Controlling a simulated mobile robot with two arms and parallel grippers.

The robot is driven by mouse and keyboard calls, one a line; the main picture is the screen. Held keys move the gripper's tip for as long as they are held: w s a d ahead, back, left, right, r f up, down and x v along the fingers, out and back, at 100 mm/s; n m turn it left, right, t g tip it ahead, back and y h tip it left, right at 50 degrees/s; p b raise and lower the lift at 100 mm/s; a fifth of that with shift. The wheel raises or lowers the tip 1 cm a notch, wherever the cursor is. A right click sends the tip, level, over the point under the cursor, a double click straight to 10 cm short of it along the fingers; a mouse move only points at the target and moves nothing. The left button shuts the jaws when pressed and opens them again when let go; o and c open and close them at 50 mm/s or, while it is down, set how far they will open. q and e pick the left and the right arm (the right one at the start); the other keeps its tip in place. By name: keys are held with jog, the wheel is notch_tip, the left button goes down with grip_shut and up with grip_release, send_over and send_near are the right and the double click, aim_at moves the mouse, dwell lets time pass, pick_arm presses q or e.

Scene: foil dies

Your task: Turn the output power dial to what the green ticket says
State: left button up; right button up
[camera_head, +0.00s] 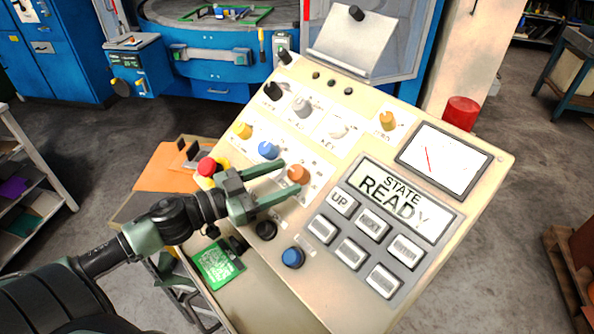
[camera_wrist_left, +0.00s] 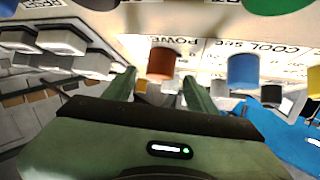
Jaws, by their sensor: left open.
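The orange dial (camera_head: 298,174) sits at the lower right of the panel's dial group. In the left wrist view the dial (camera_wrist_left: 160,63) has an upside-down label by it reading "POWER"; its setting is not readable. My left gripper (camera_head: 291,179) is open, with its fingertips on either side of the dial. In the left wrist view the gripper (camera_wrist_left: 158,78) shows empty space between its fingers and the dial. A green card with pale marks (camera_head: 218,262) lies below the arm; its writing is too small to read. My right gripper is not in view.
A blue dial (camera_head: 268,150) and a yellow dial (camera_head: 244,131) sit left of the orange one. A red button (camera_head: 207,166) is beside my gripper. A blue knob (camera_head: 293,257) and grey keys (camera_head: 351,253) lie nearer. The display (camera_head: 405,200) reads "STATE READY".

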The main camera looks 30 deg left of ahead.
aim_at(291, 175)
pick_arm(q)
jog(key=shift+x, duration=1.2)
jog(key=shift+p+x, duration=0.45)
jog(key=shift+x, duration=0.4)
grip_shut()
